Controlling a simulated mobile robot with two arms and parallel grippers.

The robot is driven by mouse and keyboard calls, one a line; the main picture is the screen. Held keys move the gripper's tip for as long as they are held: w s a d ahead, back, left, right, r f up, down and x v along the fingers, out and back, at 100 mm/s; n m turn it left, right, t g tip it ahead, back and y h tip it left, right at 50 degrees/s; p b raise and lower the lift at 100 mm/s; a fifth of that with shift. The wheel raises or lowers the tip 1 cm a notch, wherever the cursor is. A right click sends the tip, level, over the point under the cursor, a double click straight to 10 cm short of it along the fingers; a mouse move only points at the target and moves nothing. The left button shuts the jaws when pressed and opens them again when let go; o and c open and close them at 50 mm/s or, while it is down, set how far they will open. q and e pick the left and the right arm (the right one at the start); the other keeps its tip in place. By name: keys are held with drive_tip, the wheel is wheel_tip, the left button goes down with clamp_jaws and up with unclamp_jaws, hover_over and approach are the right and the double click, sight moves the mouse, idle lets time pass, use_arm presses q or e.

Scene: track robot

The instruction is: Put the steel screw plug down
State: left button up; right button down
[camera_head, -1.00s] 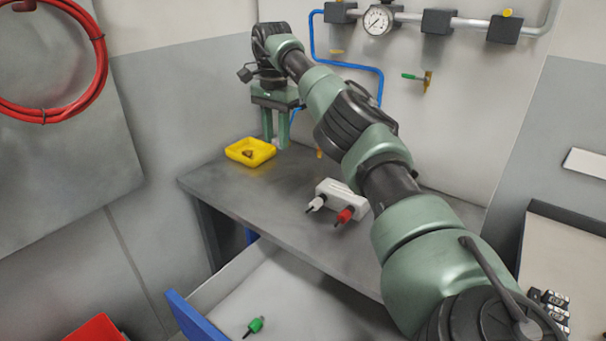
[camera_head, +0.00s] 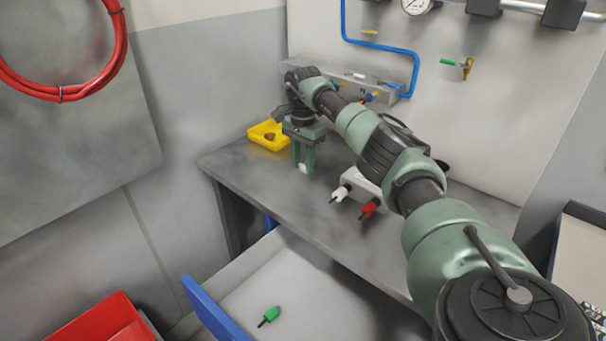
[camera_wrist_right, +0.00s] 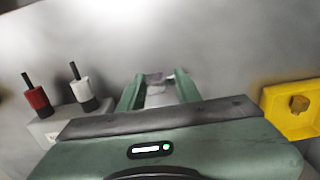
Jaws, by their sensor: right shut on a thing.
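My right gripper (camera_head: 303,170) points down, low over the grey bench (camera_head: 235,170). It is shut on a small pale metallic thing, the steel screw plug (camera_head: 303,167), mostly hidden between the fingers. In the right wrist view the plug (camera_wrist_right: 155,88) shows as a grey shape between the two green fingers. I cannot tell whether it touches the bench top. My left gripper is out of view.
A yellow tray (camera_head: 258,141) holding a brass-coloured piece stands left of the gripper. A white block (camera_head: 362,184) with white and red tools stands right of it. The open drawer (camera_head: 300,290) holds a green-handled piece (camera_head: 272,314). Pipes (camera_head: 345,35) run behind.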

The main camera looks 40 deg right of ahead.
drive_tip(key=shift+f, duration=0.3)
wheel_tip(320, 180, down, 4)
drive_tip(key=shift+r+p, duration=0.2)
drive_tip(key=shift+p, duration=0.1)
drive_tip(key=shift+f, duration=0.15)
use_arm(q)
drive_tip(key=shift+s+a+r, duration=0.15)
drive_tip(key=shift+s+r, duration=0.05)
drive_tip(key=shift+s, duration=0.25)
use_arm(e)
drive_tip(key=c, duration=1)
unclamp_jaws()
drive_tip(key=shift+f, duration=0.1)
drive_tip(key=shift+o, duration=0.2)
